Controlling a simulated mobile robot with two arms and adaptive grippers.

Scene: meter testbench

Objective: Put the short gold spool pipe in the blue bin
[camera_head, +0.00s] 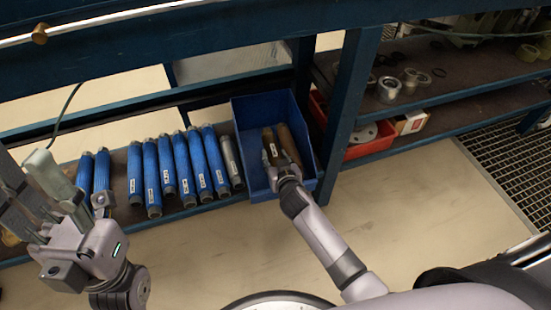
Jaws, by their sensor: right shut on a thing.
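The blue bin (246,116) stands open on the lower shelf at the centre. Two short brownish-gold pipes show inside it, side by side: one with a white label (273,147) and one to its right (290,143). My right gripper (278,160) reaches into the bin from the front. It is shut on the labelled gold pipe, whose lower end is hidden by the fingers. I cannot tell whether that pipe touches the bin floor. My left gripper (32,185) is at the left in front of the shelf, its fingers apart and nothing seen between them.
Several blue pipes (181,165) and one grey pipe (231,160) lie in a row left of the bin. A dark blue post (350,90) stands right of the bin. Beyond it are a red bin (368,146) and metal parts (388,88). The floor in front is clear.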

